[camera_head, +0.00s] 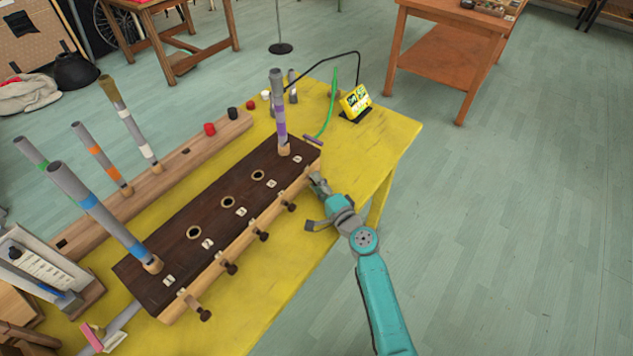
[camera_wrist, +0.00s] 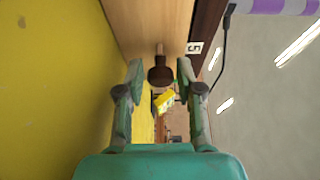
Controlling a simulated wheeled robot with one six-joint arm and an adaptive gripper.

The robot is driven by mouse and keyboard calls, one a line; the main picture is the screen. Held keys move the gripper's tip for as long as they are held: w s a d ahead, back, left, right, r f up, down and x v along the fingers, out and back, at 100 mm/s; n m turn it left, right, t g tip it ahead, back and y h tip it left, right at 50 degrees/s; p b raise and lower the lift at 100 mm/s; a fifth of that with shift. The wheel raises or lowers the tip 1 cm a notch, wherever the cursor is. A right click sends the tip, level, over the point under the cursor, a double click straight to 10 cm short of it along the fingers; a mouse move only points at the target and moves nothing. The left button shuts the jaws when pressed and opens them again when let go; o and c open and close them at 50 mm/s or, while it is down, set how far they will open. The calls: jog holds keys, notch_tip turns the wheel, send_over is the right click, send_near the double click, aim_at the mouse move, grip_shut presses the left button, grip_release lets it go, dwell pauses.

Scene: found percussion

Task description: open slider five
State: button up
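The dark wooden box (camera_head: 225,212) lies on the yellow table with a row of numbered tags and slider knobs along its right side. The tag "5" (camera_wrist: 194,47) shows in the wrist view, beside the dark brown slider five knob (camera_wrist: 160,74). My gripper (camera_head: 315,204) is at the far end of that side, by the fifth tag (camera_head: 297,158). In the wrist view, my gripper (camera_wrist: 160,68) is open, with the knob in line between its fingertips and a gap on each side. I cannot tell whether the tips reach past it. My gripper hides this knob in the head view.
A purple-banded tube (camera_head: 279,115) stands in the box's far hole, and a blue-banded tube (camera_head: 105,218) in its near one. A yellow sign (camera_head: 355,101) stands at the table's far edge. Floor (camera_head: 520,220) right of the table is clear.

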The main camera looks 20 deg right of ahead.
jog(key=shift+w+a, duration=0.1)
jog(key=shift+w, duration=0.3)
grip_shut()
jog(key=shift+s+d, duration=0.45)
jog(key=shift+s, duration=0.2)
jog(key=shift+s+d, duration=0.45)
jog(key=shift+s, duration=0.15)
grip_release()
jog(key=v, duration=1.2)
